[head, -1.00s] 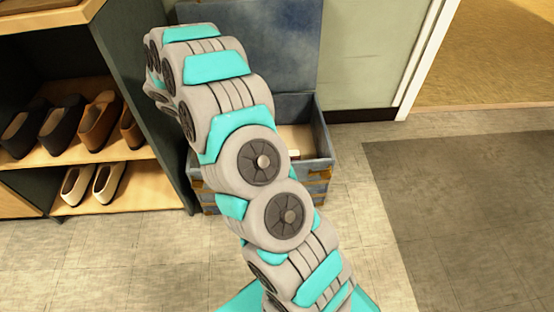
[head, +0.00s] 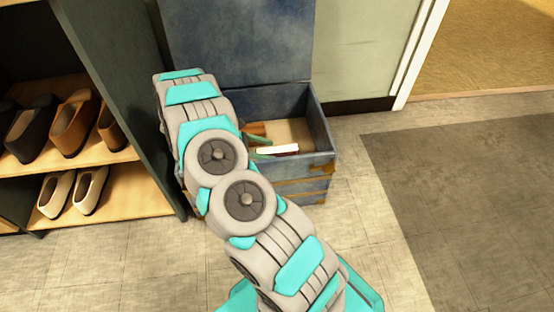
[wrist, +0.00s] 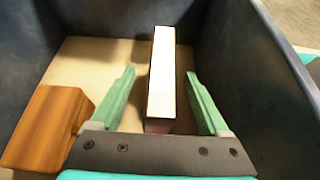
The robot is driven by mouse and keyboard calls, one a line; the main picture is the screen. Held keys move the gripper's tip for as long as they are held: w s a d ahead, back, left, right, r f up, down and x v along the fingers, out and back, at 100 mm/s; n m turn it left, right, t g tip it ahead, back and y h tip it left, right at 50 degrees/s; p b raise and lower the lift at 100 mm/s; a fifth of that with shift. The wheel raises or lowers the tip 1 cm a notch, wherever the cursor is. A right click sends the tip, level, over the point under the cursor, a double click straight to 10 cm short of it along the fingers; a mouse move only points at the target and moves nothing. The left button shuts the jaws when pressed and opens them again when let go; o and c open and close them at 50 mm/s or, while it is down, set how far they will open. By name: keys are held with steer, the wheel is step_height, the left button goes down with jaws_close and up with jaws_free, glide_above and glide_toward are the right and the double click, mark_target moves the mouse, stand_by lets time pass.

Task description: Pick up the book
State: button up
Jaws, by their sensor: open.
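The book (wrist: 161,95) stands on edge on the chest floor, its long white side facing up, with a pinkish end near my gripper. In the head view the book (head: 280,149) shows as a white strip inside the open chest. My gripper (wrist: 160,73) is open, with one green finger on each side of the book in the wrist view. I see gaps between the fingers and the book. I cannot tell how far down the fingers reach beside it. In the head view my arm hides most of the gripper.
A wooden block (wrist: 47,125) lies left of the gripper in the chest. The blue chest (head: 321,125) has high walls close around the gripper and a raised lid (head: 240,40). A shoe rack (head: 110,200) stands at the left. The floor at the right is clear.

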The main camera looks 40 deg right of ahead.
steer(key=x, duration=0.4)
steer(key=shift+s+r, duration=0.15)
steer(key=shift+s, duration=0.05)
jaws_close()
stand_by(0.4)
